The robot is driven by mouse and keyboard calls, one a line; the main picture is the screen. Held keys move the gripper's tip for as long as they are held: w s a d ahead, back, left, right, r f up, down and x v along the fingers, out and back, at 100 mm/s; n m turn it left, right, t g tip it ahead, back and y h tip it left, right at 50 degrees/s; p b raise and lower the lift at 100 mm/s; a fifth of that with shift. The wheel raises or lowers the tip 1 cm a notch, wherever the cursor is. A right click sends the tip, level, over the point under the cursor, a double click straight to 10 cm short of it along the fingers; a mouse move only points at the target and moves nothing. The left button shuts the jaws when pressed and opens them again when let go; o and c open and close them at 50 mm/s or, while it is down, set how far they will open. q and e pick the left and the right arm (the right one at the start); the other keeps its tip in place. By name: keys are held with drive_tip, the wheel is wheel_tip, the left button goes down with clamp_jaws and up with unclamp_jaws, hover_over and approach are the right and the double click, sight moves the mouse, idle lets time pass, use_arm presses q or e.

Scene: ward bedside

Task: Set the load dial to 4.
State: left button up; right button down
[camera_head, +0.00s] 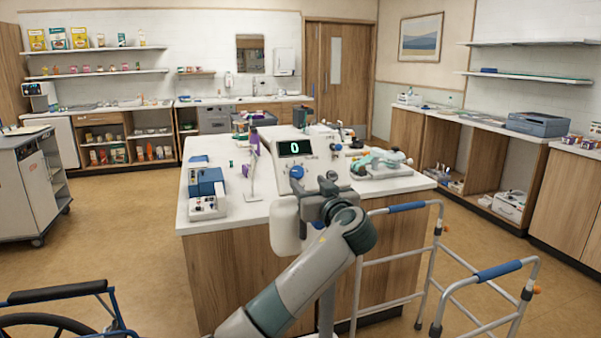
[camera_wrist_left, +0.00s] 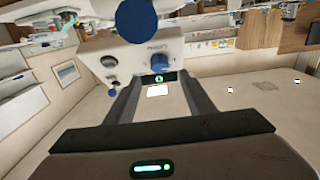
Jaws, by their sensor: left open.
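A pale machine with a dark screen (camera_head: 296,148) reading a green 0 stands on the island counter. A blue knob (camera_head: 296,172) sits on its front below the screen. In the left wrist view its white panel (camera_wrist_left: 132,57) shows a blue dial (camera_wrist_left: 159,67), a grey knob (camera_wrist_left: 109,61) and a large blue round part (camera_wrist_left: 138,19). The panel lettering is too small to read, so I cannot tell which is the load dial. My left gripper (camera_head: 322,190) is open and empty in front of the machine, its fingers apart (camera_wrist_left: 156,86). My right gripper is not seen.
A blue and white device (camera_head: 207,190) stands on the counter's left part. A walker (camera_head: 407,255) stands at the counter's front right, close to my arm. A wheelchair (camera_head: 60,295) is at lower left.

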sight(298, 173)
use_arm(q)
drive_tip(key=shift+p+x, duration=0.65)
drive_tip(key=shift+x, duration=3.1)
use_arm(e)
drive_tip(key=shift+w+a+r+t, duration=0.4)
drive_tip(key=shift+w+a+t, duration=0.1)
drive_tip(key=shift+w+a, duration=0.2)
use_arm(q)
drive_tip(key=c, duration=1.1)
drive_tip(key=shift+o, duration=0.2)
